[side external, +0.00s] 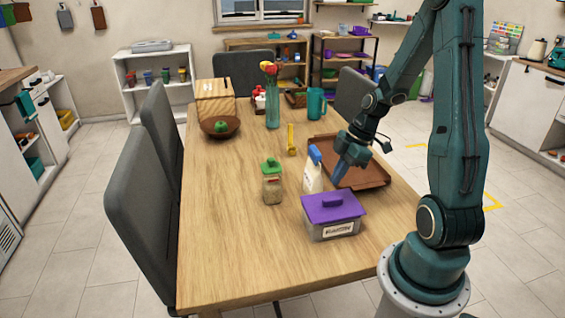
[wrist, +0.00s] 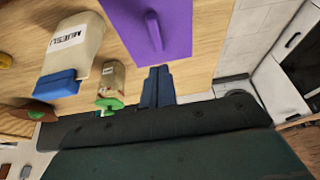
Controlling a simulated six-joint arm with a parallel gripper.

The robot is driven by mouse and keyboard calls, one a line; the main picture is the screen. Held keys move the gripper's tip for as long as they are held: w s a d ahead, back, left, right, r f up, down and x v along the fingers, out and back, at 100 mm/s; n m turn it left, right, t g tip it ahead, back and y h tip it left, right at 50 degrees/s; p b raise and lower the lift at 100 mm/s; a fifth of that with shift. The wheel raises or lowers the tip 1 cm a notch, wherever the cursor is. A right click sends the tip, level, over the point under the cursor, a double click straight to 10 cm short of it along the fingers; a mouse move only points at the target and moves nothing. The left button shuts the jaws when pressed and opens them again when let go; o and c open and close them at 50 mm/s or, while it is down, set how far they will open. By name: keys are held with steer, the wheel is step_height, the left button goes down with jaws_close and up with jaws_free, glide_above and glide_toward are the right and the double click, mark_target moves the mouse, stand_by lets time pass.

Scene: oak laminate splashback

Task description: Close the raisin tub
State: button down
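The raisin tub (side external: 322,232) is a clear box with a white label, near the front right of the table. Its purple lid (side external: 332,205) with a raised handle lies over its top; I cannot tell whether it is fully seated. In the wrist view the lid (wrist: 170,30) fills the upper middle and hides the tub. My gripper (side external: 338,178) is above and behind the tub, pointing down, apart from it. In the wrist view its two blue fingers (wrist: 158,86) are together, with nothing visible between them.
A muesli container (side external: 313,178) with a blue lid stands just behind the tub, close to my gripper. A green-lidded jar (side external: 272,188) is to its left. A brown tray (side external: 370,175) lies behind. The table's front left (side external: 230,255) is clear.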

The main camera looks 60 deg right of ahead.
mark_target(330, 199)
steer(key=shift+f, duration=2.6)
steer(key=shift+r, duration=0.2)
steer(key=shift+r, duration=3.25)
steer(key=shift+r, duration=0.15)
steer(key=a+r+m+h, duration=0.3)
steer(key=a+r+m, duration=0.1)
steer(key=a+r, duration=0.7)
steer(key=s+a+r+m+t, duration=0.2)
steer(key=s+a+r+m, duration=0.3)
steer(key=s+a+r, duration=0.1)
steer(key=shift+s+a+r, duration=0.25)
steer(key=shift+s+a, duration=0.3)
steer(key=shift+s, duration=0.45)
